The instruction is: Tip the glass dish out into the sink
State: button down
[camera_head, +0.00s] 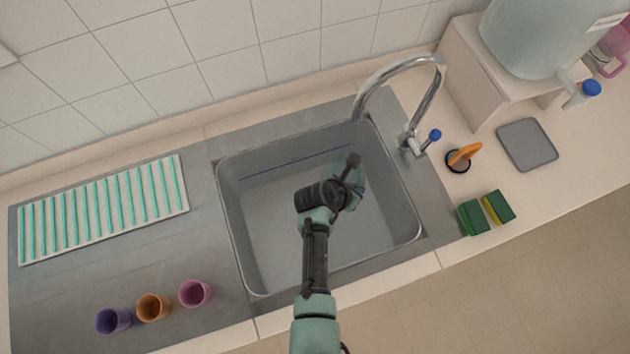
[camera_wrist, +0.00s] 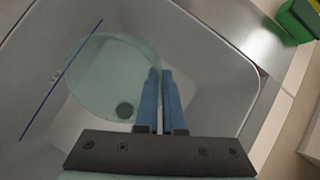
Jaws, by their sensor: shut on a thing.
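The glass dish (camera_wrist: 100,70) is round, clear and pale green. It shows to the left of my fingers in the wrist view, with its rim at them. In the head view a small part of the dish (camera_head: 360,182) shows beside my gripper (camera_head: 352,162), partly hidden by it. My gripper (camera_wrist: 162,85) is shut on the dish's edge and holds it inside the sink (camera_head: 270,235). The dish appears tilted, but its exact angle and any contents cannot be made out. A dark round spot, perhaps the drain, shows through or beside the glass.
A curved tap (camera_head: 408,85) stands at the sink's back right. Sponges (camera_head: 486,212) and an orange-handled plug (camera_head: 463,156) lie to the right. Three cups (camera_head: 153,307) and a striped mat (camera_head: 100,210) are on the left. The sink's left part is clear.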

jog(key=w+d+f+g+y+b, duration=0.3)
jog(key=d+f+y+b, duration=0.1)
jog(key=d+y+b, duration=0.2)
jog(key=shift+w+f+b, duration=0.15)
jog(key=shift+f+b, duration=0.05)
jog(key=shift+b, duration=0.6)
jog(key=shift+g, duration=0.3)
jog(key=shift+a+m, duration=0.15)
jog(key=shift+m, duration=0.15)
